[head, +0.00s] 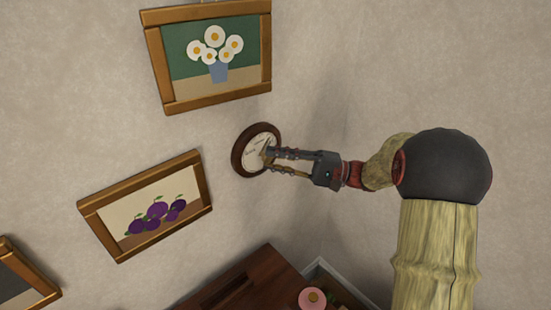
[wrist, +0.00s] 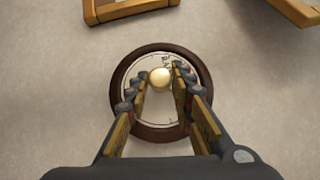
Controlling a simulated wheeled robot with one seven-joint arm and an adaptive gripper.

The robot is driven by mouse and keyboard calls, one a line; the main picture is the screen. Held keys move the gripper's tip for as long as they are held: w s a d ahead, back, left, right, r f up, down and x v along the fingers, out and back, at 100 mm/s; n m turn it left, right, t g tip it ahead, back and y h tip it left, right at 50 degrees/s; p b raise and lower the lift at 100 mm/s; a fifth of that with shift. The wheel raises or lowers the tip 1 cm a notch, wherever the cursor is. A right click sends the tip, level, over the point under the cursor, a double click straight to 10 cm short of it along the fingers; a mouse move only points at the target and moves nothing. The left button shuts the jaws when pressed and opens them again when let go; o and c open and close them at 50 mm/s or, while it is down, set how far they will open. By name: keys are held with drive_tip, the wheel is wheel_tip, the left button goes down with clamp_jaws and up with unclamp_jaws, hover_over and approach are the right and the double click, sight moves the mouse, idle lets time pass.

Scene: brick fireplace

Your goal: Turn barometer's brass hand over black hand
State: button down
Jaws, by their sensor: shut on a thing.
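The barometer (head: 237,157) hangs on the wall, a round white dial in a dark brown wooden rim; its rim also shows in the wrist view (wrist: 117,87). My gripper (head: 268,159) reaches it from the right, with its fingertips at the dial. In the wrist view my gripper (wrist: 160,80) has its fingers on both sides of a round brass knob (wrist: 160,77) at the dial's centre and is shut on it. The brass hand and the black hand cannot be made out; the fingers cover much of the dial.
A framed flower picture (head: 155,55) hangs above the barometer and a framed plum picture (head: 95,212) hangs lower left. Another frame (head: 25,272) is at the left edge. Below stands dark wooden furniture (head: 262,265), beside a pink round thing (head: 312,298).

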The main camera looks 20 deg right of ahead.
idle(0.4)
drive_tip(key=c, duration=1.7)
unclamp_jaws()
drive_tip(key=shift+o, duration=0.7)
drive_tip(key=shift+d, duration=0.1)
drive_tip(key=v, duration=1.1)
drive_tip(key=shift+s+d+f, duration=0.15)
drive_tip(key=shift+d+f, duration=0.05)
drive_tip(key=shift+d, duration=0.15)
